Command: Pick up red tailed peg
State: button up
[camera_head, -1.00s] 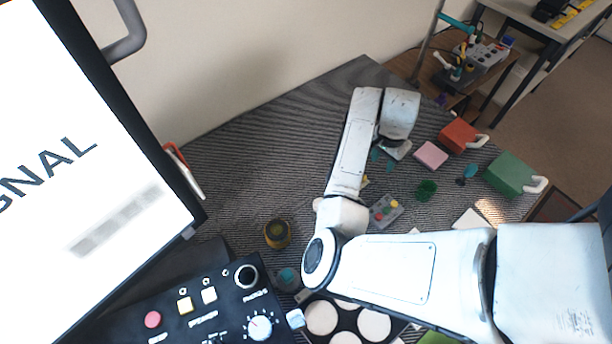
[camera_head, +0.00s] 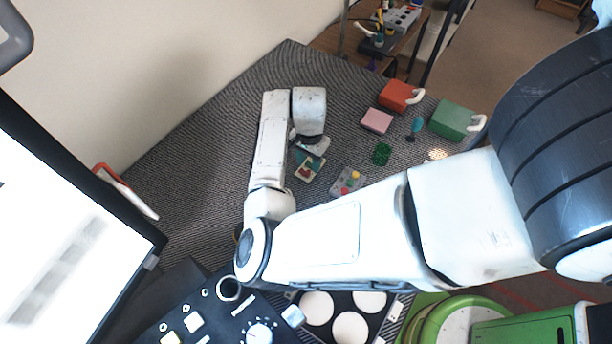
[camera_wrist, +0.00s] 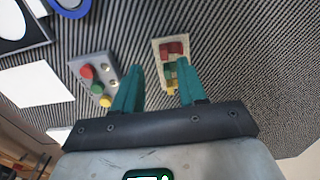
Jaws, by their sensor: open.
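A small beige block (camera_wrist: 157,46) lies on the striped mat and holds a red piece (camera_wrist: 172,48), with green and yellow pieces beside it. The red piece looks like the red peg, but I cannot make out a tail. My gripper (camera_wrist: 160,64) is open, its teal fingers above the near end of the block, with nothing held. The red piece sits just beyond the fingertips. In the head view, the beige block (camera_head: 300,174) shows under my gripper (camera_head: 311,158), partly hidden by the fingers.
A grey plate (camera_head: 340,187) with red, yellow and green knobs lies close by; it also shows in the wrist view (camera_wrist: 87,63). Pink (camera_head: 377,121), orange (camera_head: 396,95) and green (camera_head: 452,120) blocks stand farther right. A control box (camera_head: 215,318) and a screen (camera_head: 70,260) stand at left.

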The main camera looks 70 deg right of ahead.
aim_at(308, 172)
jog(key=shift+w+d+f+b, duration=0.1)
jog(key=shift+w+f+b, duration=0.05)
jog(key=shift+f+b, duration=1.2)
jog(key=shift+w+f+b, duration=0.1)
jog(key=shift+f+b, duration=1.1)
jog(key=shift+b, duration=0.1)
jog(key=shift+r, duration=0.1)
grip_shut()
